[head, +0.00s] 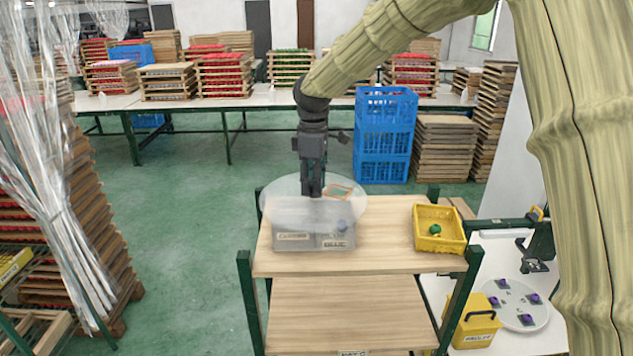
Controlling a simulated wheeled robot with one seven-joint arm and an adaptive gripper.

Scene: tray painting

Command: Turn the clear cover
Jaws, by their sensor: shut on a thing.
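The clear cover (283,211) is a round, see-through disc. It lies level above a grey box (315,241) at the left end of the cart's top shelf. The box front bears two labels; the right one reads BLUE and the left one is too small to read surely. My gripper (312,194) points straight down at the middle of the cover and is shut on it. The grip itself is small and partly hidden by the fingers. I cannot tell whether the cover touches the box.
A yellow tray (418,240) with a green piece stands at the right of the wooden shelf (380,262). A white plate (527,318) with several purple pieces and a yellow box (475,328) stand lower right. Plastic curtain (45,160) hangs left.

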